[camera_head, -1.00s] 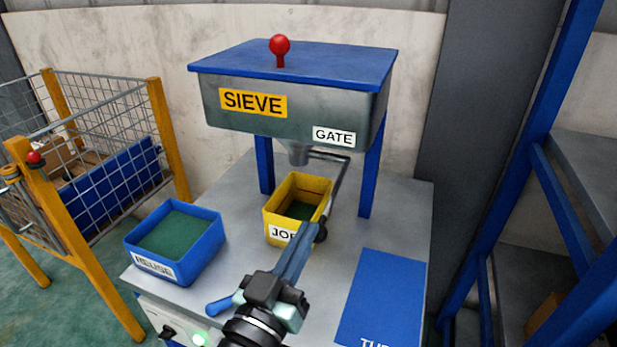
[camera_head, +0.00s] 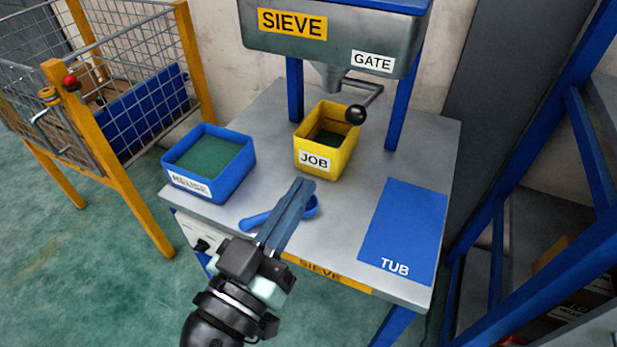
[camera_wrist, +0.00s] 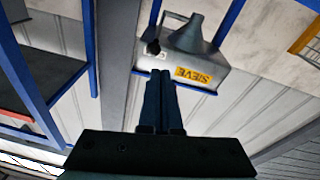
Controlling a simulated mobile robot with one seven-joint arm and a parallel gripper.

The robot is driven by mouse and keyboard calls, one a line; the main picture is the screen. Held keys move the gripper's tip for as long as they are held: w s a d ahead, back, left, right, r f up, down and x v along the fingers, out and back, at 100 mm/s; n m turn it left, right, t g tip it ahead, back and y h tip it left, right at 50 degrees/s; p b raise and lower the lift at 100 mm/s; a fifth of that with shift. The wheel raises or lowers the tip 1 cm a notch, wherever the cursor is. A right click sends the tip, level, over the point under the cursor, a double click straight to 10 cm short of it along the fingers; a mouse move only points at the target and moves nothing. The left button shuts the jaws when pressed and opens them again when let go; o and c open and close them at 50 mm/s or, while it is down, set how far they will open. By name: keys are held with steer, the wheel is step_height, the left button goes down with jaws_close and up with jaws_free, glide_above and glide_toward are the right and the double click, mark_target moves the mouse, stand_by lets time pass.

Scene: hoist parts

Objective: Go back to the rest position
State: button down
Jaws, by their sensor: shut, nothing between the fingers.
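My gripper (camera_head: 300,190) is shut and empty in the head view, held above the front of the grey table (camera_head: 258,112). Its fingers also show shut together in the wrist view (camera_wrist: 160,78). Behind the fingers lies a blue scoop (camera_head: 309,207) on the table, partly hidden by them. The sieve hopper (camera_head: 320,45) stands at the back of the table, with a gate lever (camera_head: 364,100) ending in a black ball. The sieve hopper also shows in the wrist view (camera_wrist: 205,52). The yellow JOB tub (camera_head: 342,168) stands under its spout.
The blue REUSE tub (camera_head: 228,178) holds green material at the table's left. A blue TUB mat (camera_head: 405,225) lies bare on the right. A yellow-posted mesh cage (camera_head: 190,60) stands left and a blue rack (camera_head: 560,190) right. Green floor (camera_head: 90,290) is clear at front left.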

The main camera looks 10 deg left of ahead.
steer(key=shift+r, duration=0.1)
stand_by(0.5)
steer(key=w+d+r+t+y, duration=0.1)
steer(key=w+d+r+t, duration=0.1)
steer(key=r, duration=0.8)
steer(key=w+d+r+t+y, duration=0.2)
steer(key=r, duration=0.8)
steer(key=s+d+r+n+t+y, duration=0.1)
steer(key=s+r+t+y, duration=0.2)
steer(key=r, duration=0.5)
steer(key=s+r+n+t+y, duration=0.1)
steer(key=s+r+t, duration=0.1)
steer(key=s+r, duration=0.45)
step_height(320, 180, up, 25)
steer(key=w+p, duration=0.2)
steer(key=p, duration=2.3)
steer(key=shift+r, duration=0.15)
steer(key=shift+w, duration=0.1)
